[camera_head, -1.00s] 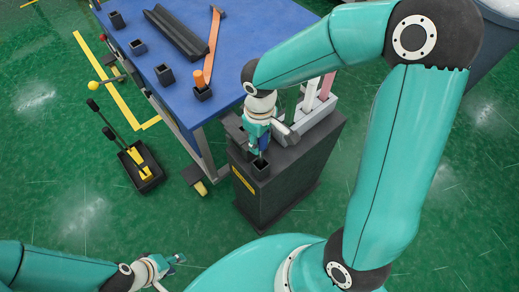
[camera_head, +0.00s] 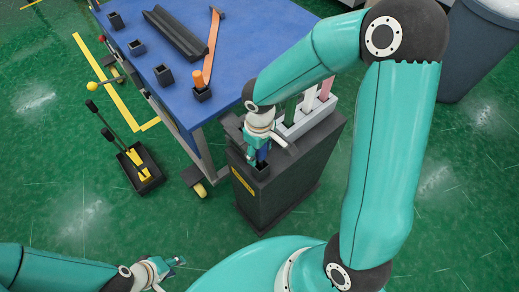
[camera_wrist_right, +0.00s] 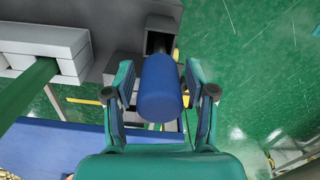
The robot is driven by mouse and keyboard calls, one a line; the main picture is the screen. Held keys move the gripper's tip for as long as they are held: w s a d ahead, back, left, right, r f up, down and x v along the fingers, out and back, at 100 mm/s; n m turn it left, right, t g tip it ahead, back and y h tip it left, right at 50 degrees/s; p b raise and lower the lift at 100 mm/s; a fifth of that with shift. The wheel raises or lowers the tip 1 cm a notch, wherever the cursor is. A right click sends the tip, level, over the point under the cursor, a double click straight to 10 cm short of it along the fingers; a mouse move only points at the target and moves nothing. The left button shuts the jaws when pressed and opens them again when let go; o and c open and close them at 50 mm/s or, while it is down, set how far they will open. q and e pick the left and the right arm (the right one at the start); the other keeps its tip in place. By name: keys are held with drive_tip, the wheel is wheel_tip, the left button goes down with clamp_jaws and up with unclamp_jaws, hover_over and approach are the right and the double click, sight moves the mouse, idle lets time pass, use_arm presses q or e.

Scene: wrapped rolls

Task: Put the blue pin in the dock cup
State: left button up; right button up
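The blue pin (camera_head: 263,154) is between the fingers of my right gripper (camera_head: 257,150), at the small black dock cup (camera_head: 260,170) on top of a dark pedestal. In the right wrist view the blue pin (camera_wrist_right: 161,88) lies between both fingers of my right gripper (camera_wrist_right: 160,80), which look closed on its sides. Its far end points at the mouth of the dark cup (camera_wrist_right: 176,22). I cannot tell how deep the pin sits in the cup. My left gripper (camera_head: 176,262) is low at the left, away from everything; its finger opening is unclear.
The dark pedestal (camera_head: 285,185) also bears a grey rack (camera_head: 308,120) with green and pink upright pieces. A lever box (camera_head: 145,172) stands on the floor.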

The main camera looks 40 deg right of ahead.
drive_tip(key=shift+r, duration=0.1)
drive_tip(key=shift+r, duration=0.25)
wheel_tip(320, 180, up, 12)
drive_tip(key=shift+f+p, duration=0.2)
drive_tip(key=shift+p, duration=0.65)
